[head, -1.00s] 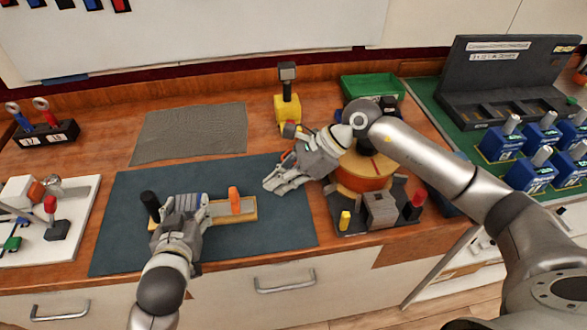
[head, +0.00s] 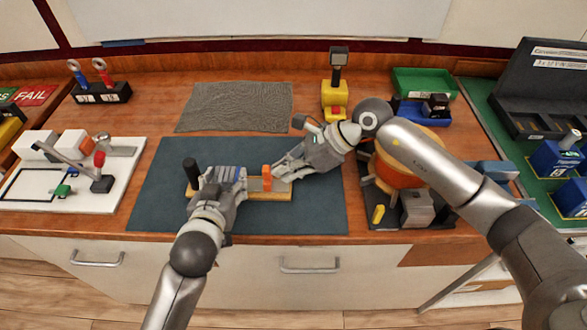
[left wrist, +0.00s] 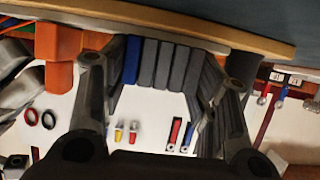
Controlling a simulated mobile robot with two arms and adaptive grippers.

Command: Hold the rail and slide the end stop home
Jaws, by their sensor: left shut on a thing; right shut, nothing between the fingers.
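A wooden-edged rail board (head: 278,196) lies on a dark blue mat (head: 160,212). A row of grey breakers (head: 226,172) with a blue one at its end sits on it, beside a black upright handle (head: 191,171). My left gripper (head: 217,184) is shut on the row; the left wrist view shows its fingers on either side of the breakers (left wrist: 163,64). The orange end stop (head: 267,178) stands right of the row, a gap between them. My right gripper (head: 281,171) is shut and empty, its tips at the end stop's right side; contact is unclear.
A yellow stand (head: 335,98) and a green bin (head: 420,82) are at the back. A round orange-sided fixture (head: 398,172) stands right, under my right forearm. A white board (head: 118,190) with a clamp is left. A grey cloth (head: 236,106) lies flat behind the mat.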

